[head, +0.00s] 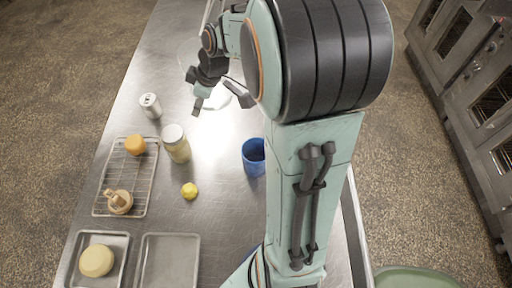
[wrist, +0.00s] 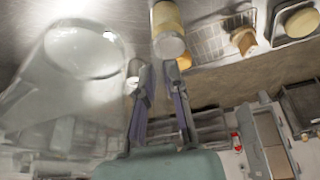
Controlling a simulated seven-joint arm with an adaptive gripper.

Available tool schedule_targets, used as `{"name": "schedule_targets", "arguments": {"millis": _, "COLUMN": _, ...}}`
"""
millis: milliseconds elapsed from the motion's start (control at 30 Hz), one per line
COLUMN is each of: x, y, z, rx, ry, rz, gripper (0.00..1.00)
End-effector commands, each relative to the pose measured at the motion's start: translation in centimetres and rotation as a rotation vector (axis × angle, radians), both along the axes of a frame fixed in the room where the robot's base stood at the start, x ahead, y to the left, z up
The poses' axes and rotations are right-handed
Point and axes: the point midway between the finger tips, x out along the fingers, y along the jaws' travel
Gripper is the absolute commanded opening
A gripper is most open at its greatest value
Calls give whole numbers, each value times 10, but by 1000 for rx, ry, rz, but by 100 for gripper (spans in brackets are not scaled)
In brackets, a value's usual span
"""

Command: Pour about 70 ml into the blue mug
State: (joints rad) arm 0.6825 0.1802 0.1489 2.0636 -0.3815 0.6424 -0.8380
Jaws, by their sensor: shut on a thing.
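The blue mug (head: 254,157) stands upright on the steel table, right of the table's middle in the head view, close to my arm. I cannot see the mug in the wrist view. My gripper (head: 197,88) is beyond the mug, towards the far end of the table. It is shut on a clear glass vessel, which fills the left of the wrist view (wrist: 75,75) and shows only faintly in the head view. In the wrist view my fingers (wrist: 160,70) are beside the vessel. I cannot tell how much liquid is in it.
A lidded jar (head: 176,145), a can (head: 150,105) and a lemon (head: 189,190) stand left of the mug. Two trays (head: 168,262) lie at the front. The table between lemon and mug is clear.

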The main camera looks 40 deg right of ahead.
Motion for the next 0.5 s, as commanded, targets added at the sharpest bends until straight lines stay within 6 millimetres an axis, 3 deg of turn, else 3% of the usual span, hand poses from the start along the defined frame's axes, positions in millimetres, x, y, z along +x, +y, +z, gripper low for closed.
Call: {"name": "schedule_targets", "arguments": {"millis": 500, "x": 22, "y": 105, "z": -5, "rx": -12, "ry": -6, "rz": -648, "gripper": 0}}
